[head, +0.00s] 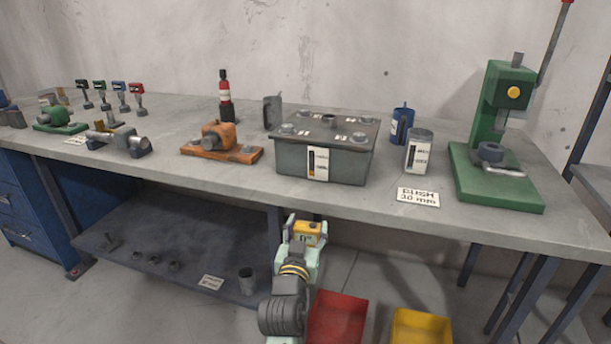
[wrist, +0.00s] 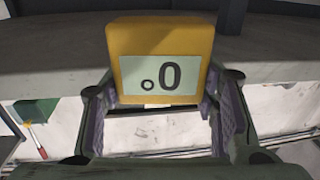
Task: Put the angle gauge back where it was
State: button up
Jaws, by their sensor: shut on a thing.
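The angle gauge (head: 307,232) is a small yellow block with a pale display. My gripper (head: 305,250) is shut on it and holds it in front of the workbench's front edge, below the grey box. In the wrist view the gauge (wrist: 160,58) sits between the two fingers of my gripper (wrist: 160,105), its display reading a zero and a small ring upside down. The gauge's underside and far side are hidden. No empty place marked for the gauge can be made out.
A red bin (head: 337,318) and a yellow bin (head: 420,327) stand on the floor. A lower shelf (head: 180,235) is at left.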

jog(key=s+f+n+y, duration=0.1)
jog(key=s+f, duration=0.2)
jog(key=f, duration=1.5)
jog(key=s+f+n+y, duration=0.1)
jog(key=s+f+y, duration=0.1)
jog(key=f, duration=1.6)
jog(key=shift+s+a+f, duration=0.3)
jog(key=shift+s+f, duration=0.1)
jog(key=shift+s, duration=0.15)
jog(key=shift+w+r, duration=0.1)
jog(key=shift+w, duration=0.05)
